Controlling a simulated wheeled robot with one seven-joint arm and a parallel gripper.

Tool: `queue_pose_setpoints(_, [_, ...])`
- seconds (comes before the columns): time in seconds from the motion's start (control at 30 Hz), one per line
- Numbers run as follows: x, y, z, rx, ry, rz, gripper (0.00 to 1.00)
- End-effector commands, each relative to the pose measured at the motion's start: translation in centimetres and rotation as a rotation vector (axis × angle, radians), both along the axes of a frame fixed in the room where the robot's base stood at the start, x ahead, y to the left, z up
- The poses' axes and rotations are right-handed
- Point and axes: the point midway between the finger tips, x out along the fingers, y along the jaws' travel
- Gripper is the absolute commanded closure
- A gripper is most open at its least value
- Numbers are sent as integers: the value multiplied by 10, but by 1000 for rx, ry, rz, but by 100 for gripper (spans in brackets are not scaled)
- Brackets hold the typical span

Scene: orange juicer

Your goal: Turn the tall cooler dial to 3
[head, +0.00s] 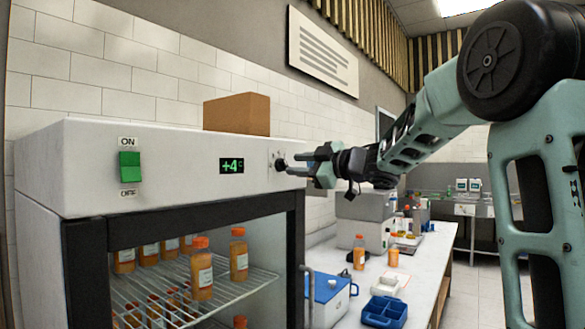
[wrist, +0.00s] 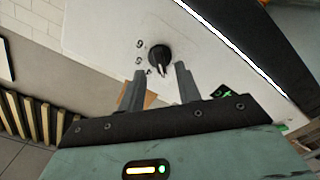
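The tall cooler (head: 105,165) stands at the left in the head view, with a white control panel across its top. Its dial (head: 281,164) is a small black knob at the panel's right end. In the wrist view the dial (wrist: 159,55) has a light pointer mark toward the bottom of the picture; small digits beside it are hard to read. My gripper (head: 292,165) is in front of the dial. In the wrist view my gripper (wrist: 161,74) is open, its two grey fingers apart with the dial between and just beyond their tips. Contact cannot be told.
A green display (head: 231,166) reads +4, and a green switch (head: 130,166) sits at ON. A cardboard box (head: 237,114) stands on top. Orange bottles (head: 201,268) show inside the cooler. A bench (head: 421,281) at the right holds a blue cooler box (head: 329,292) and a blue tray (head: 385,312).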

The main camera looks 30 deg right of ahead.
Motion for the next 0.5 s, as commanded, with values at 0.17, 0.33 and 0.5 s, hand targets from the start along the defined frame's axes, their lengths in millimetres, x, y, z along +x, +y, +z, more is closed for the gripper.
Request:
queue_pose_setpoints(0.17, [-41,-15,-1,-2,-4,-4,66])
queue_pose_setpoints(0.33, [-79,-29,-2,-1,-2,-3,66])
queue_pose_setpoints(0.5, [-111,-40,-2,-1,-1,-2,66])
